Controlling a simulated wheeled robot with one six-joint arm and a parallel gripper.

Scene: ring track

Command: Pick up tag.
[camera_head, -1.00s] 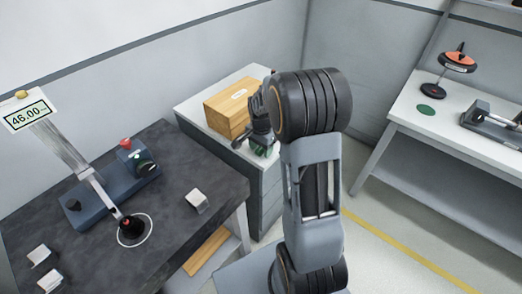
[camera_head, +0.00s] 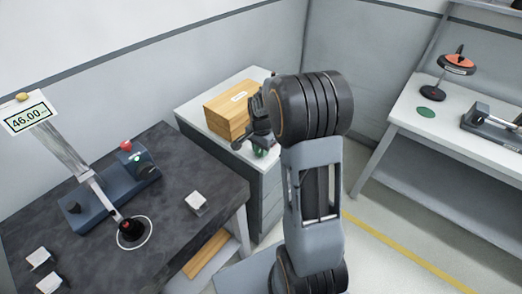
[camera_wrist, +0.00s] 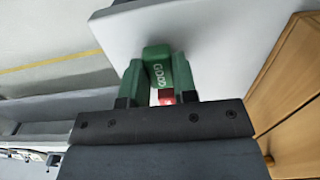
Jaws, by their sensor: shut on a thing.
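A green piece with the word GOOD (camera_wrist: 181,72) sits between the fingers of my gripper in the wrist view; I take it for the tag. My arm hides part of this area. I cannot tell whether the tag touches the cabinet top.
A wooden box (camera_head: 228,112) stands on the white cabinet (camera_head: 190,108), close to my gripper. The dark table (camera_head: 215,172) at the left carries a blue device (camera_head: 90,205) and several white blocks. A white bench (camera_head: 412,112) stands at the right.

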